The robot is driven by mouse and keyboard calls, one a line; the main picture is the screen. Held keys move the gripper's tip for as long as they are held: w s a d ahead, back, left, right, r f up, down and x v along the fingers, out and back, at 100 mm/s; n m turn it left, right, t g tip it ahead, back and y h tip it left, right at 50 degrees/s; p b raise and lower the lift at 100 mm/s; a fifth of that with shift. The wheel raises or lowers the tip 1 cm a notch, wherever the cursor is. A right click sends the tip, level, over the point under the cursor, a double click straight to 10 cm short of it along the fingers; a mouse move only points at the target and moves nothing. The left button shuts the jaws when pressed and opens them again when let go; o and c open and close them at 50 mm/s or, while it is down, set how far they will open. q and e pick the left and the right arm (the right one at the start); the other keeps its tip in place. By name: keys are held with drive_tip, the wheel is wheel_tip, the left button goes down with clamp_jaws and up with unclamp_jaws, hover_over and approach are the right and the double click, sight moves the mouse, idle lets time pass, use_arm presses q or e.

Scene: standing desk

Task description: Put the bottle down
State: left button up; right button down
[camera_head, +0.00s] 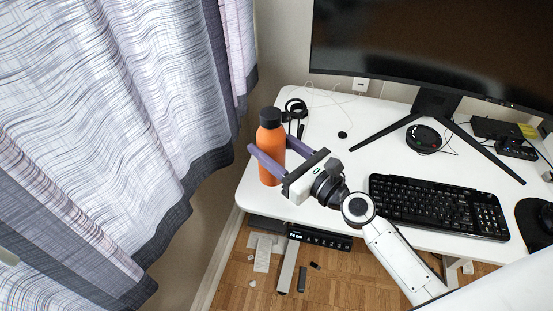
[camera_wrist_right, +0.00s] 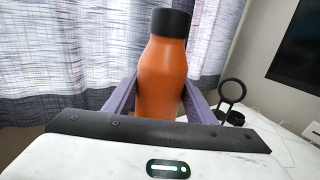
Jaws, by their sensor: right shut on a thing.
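An orange bottle (camera_head: 271,150) with a black cap is upright at the left end of the white desk (camera_head: 330,185). My right gripper (camera_head: 269,155) has its two purple fingers on either side of the bottle's body and is shut on it. The right wrist view shows the bottle (camera_wrist_right: 166,78) upright between the fingers, its lower end hidden behind the gripper's dark bar. I cannot tell whether the bottle's base touches the desk. My left gripper is not in view.
A keyboard (camera_head: 438,205), a monitor stand (camera_head: 437,104) and a black round device (camera_head: 423,139) occupy the right side. A patterned curtain (camera_head: 120,110) hangs left of the desk. Desk space between cables and keyboard is mostly clear.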

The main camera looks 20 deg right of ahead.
sight(271, 154)
drive_tip(key=shift+f, duration=0.8)
drive_tip(key=shift+f+b, duration=0.7)
drive_tip(key=shift+b, duration=0.05)
wheel_tip(271, 154, down, 3)
drive_tip(key=shift+f+b, duration=0.1)
drive_tip(key=shift+b, duration=1.1)
drive_tip(key=shift+w+f, duration=0.1)
drive_tip(key=shift+f, duration=0.1)
drive_tip(key=shift+f, duration=0.15)
drive_tip(key=c, duration=0.8)
unclamp_jaws()
drive_tip(key=shift+f, duration=0.1)
